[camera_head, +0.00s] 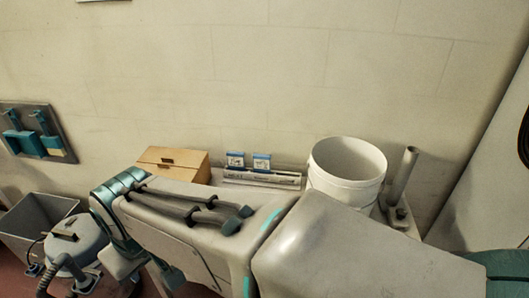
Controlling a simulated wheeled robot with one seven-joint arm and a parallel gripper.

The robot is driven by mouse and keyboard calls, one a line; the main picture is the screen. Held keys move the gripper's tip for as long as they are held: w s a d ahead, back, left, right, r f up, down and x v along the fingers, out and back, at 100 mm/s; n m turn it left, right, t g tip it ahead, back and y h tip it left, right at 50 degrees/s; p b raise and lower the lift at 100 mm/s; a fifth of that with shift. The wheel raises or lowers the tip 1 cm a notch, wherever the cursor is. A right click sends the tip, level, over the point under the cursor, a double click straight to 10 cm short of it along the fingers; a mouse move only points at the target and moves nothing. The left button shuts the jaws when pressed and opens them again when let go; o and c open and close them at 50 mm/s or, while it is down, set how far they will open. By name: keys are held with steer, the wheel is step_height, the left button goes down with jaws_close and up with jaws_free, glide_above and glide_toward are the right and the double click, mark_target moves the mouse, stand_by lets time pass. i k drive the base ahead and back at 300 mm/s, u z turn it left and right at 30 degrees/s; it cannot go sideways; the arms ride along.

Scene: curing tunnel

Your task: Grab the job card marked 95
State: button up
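Two small blue-and-white cards stand upright side by side against the back wall, the left card (235,160) and the right card (262,163). They rise from behind or within a low, pale, long holder (262,179). Their markings are too small to read, so I cannot tell which one is marked 95. My arm's large pale links cross the foreground below them and hide much of the surface there. I cannot make out my gripper's fingers in this view.
A tan box (172,162) stands left of the cards, a white bucket (346,170) to their right. An upright grey post (403,175) stands beyond the bucket. A grey bin (35,222) is at far left, below a wall panel (62,128) with teal items.

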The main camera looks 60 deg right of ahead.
mark_target(262, 162)
steer(key=z, duration=0.8)
steer(key=i, duration=0.8)
steer(key=z, duration=1.3)
steer(key=i, duration=0.2)
